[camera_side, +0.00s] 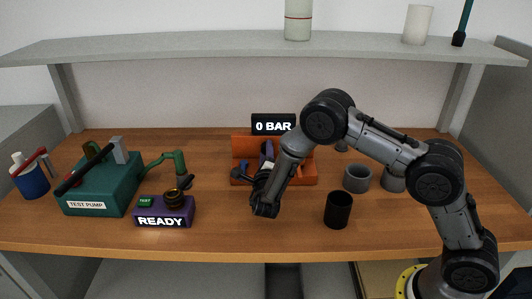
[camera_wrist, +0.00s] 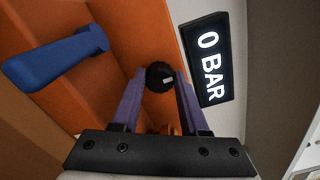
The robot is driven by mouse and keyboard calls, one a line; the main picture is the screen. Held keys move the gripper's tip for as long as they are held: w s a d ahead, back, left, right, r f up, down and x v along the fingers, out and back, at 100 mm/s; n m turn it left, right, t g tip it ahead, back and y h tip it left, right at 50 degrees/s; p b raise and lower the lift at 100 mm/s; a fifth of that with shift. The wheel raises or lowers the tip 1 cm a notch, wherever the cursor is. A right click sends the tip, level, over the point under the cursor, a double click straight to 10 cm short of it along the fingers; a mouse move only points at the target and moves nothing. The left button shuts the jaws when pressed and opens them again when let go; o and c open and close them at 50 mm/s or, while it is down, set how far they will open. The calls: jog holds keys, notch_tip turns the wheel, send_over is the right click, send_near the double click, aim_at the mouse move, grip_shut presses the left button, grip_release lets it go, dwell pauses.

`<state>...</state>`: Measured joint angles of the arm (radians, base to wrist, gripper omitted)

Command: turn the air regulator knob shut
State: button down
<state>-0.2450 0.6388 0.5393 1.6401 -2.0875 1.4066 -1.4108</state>
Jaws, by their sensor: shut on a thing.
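The gripper is shut on the knob, one finger on each side. The knob sits in front of the orange housing (camera_wrist: 145,30), which also shows in the side view (camera_side: 305,178). In the side view my gripper (camera_side: 266,155) reaches into the front of the housing, and the knob cannot be made out there. The display (camera_wrist: 208,60) beside the housing reads "0 BAR"; it also shows in the side view (camera_side: 273,124).
A blue lever (camera_wrist: 55,58) sticks out close to my gripper. A black cup (camera_side: 338,210) and grey cups (camera_side: 357,178) stand to the right. The teal test pump (camera_side: 105,188) and purple "READY" box (camera_side: 163,212) stand left. The front middle of the bench is clear.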

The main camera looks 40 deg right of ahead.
dwell(0.3)
jog(key=shift+c, duration=2.1)
grip_release()
jog(key=v, duration=1.4)
